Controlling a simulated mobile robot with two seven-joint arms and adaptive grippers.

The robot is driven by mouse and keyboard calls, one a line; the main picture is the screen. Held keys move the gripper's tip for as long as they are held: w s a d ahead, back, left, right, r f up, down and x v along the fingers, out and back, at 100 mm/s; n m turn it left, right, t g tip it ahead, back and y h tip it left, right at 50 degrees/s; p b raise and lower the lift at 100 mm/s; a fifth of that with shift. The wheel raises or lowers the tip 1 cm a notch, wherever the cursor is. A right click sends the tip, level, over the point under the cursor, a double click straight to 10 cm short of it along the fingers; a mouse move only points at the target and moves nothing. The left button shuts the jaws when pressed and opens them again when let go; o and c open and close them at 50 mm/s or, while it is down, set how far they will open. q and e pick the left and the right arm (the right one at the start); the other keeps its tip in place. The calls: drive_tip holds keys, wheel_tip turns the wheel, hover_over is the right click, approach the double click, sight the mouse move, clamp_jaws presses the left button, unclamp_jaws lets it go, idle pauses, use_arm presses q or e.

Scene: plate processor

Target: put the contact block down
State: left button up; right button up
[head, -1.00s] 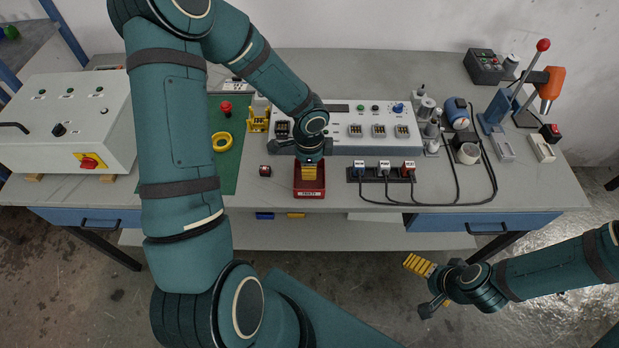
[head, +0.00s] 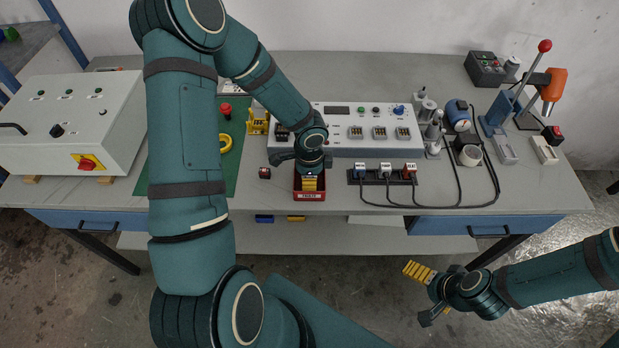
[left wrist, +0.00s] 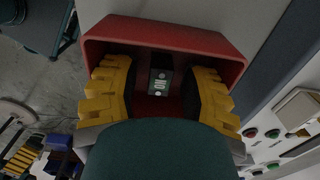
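My left gripper (head: 310,183) points down into a small red tray (head: 310,195) at the front of the bench. In the left wrist view its two yellow fingers (left wrist: 160,92) are spread wide inside the red tray (left wrist: 170,36). The contact block (left wrist: 160,78), dark and pale with a green label, shows between the fingers, with a gap on each side. Its lower end is hidden by my gripper body. In the head view my arm hides the block. My right gripper (head: 432,290) hangs in front of the bench, empty, its fingers apart.
A white control panel (head: 345,145) stands just behind the tray. A row of cabled plugs (head: 385,172) lies to its right, and a small dark red-marked block (head: 264,172) to its left. A green mat (head: 235,150) and white switch box (head: 70,120) are further left.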

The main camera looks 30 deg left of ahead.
use_arm(q)
drive_tip(key=shift+r+p, duration=0.3)
drive_tip(key=shift+r, duration=0.2)
wheel_tip(320, 180, up, 11)
drive_tip(key=p, duration=0.3)
drive_tip(key=s+d+f+n+t+h, duration=0.1)
drive_tip(key=s+d+f+n+h, duration=0.1)
drive_tip(key=s+d+f+n, duration=0.2)
drive_tip(key=s+d+f+n+t+h, duration=0.1)
drive_tip(key=s+d+f+n, duration=0.3)
drive_tip(key=d+f+n, duration=0.5)
drive_tip(key=d, duration=0.4)
drive_tip(key=shift+s+n+h, duration=0.2)
drive_tip(key=shift+n+h, duration=0.1)
drive_tip(key=shift+h, duration=0.1)
